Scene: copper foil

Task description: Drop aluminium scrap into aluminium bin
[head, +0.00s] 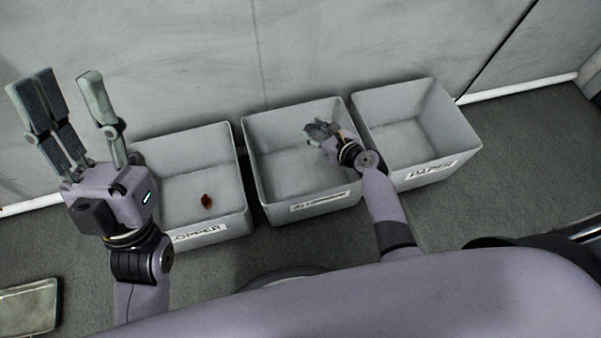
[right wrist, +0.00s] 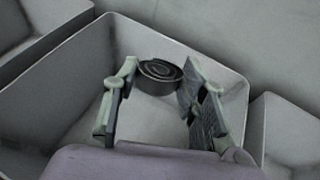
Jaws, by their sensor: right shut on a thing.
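The aluminium bin (head: 302,204) is the middle of three open pale grey bins, with a label on its front. My right gripper (head: 320,128) is over this bin's opening. In the right wrist view its fingers are shut on a dark grey, ringed round piece, the aluminium scrap (right wrist: 160,70), with the bin's walls (right wrist: 50,85) around and below it. The height above the bin floor is hard to tell. My left gripper (head: 62,86) is raised at the left with its fingers spread, open and empty.
The copper bin (head: 240,170) at the left holds a small reddish-brown piece (head: 206,201). A third bin (head: 436,160) at the right looks empty; its label is hard to read. A wall stands right behind the bins. A flat pale object (head: 28,308) lies at the lower left.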

